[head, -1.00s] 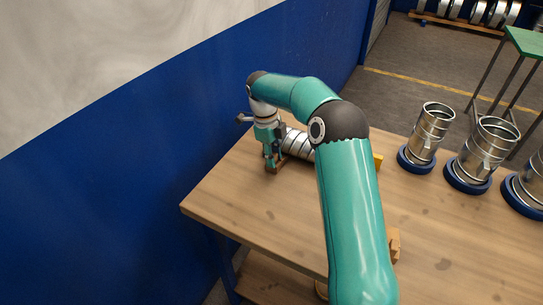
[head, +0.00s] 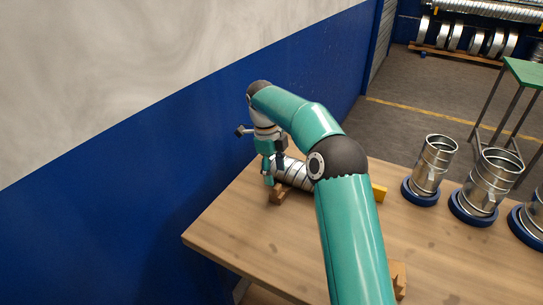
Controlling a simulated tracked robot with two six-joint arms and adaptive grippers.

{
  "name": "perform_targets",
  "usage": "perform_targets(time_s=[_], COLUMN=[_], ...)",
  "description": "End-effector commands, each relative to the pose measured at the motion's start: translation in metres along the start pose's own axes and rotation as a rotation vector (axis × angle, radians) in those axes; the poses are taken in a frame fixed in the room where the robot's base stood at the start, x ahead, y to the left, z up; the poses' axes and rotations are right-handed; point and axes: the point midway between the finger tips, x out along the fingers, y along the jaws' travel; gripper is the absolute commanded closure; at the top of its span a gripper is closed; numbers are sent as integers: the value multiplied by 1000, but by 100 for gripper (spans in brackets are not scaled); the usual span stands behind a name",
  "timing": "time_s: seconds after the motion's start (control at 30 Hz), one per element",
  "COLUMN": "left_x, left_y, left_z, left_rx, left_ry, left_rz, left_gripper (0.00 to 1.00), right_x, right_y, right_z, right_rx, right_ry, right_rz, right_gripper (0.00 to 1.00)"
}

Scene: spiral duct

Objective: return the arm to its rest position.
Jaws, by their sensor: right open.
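My right arm reaches from the bottom of the head view over the wooden table (head: 245,225) to its left end. My right gripper (head: 268,180) points down near the left end of a spiral duct (head: 293,173). It is open. The duct is a ridged silver tube lying on its side on the table, partly hidden behind my arm. A small brown wooden block (head: 279,193) is below the gripper, by the duct's left end. Whether the fingers touch the duct or the block cannot be told. My left gripper is not in view.
Silver duct fittings (head: 434,165) stand in blue ring bases (head: 420,193) on the table's right. A yellow block (head: 379,193) sits behind my arm. A blue and white wall (head: 200,130) rises close at the left. A green-topped stand (head: 525,72) is beyond the table.

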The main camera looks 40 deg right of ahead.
Motion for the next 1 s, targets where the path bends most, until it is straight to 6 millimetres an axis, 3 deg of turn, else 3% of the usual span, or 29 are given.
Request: perform_targets(time_s=[0.13,0.3,0.7,0.87,1.0], left_x=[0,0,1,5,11], left_y=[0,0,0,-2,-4], left_z=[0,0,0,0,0], left_rx=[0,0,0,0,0], left_ry=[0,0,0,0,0], left_rz=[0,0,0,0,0], left_gripper=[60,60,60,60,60], right_x=[-29,-48,-58,-48,-31], right_y=[0,0,3,23,62], right_z=[2,2,4,26,61], right_rx=[0,0,-34,-267,-670], right_ry=[-3,-2,-5,-51,-140], right_rz=[-2,-2,3,18,34], right_gripper=[40,40,40,40,40])
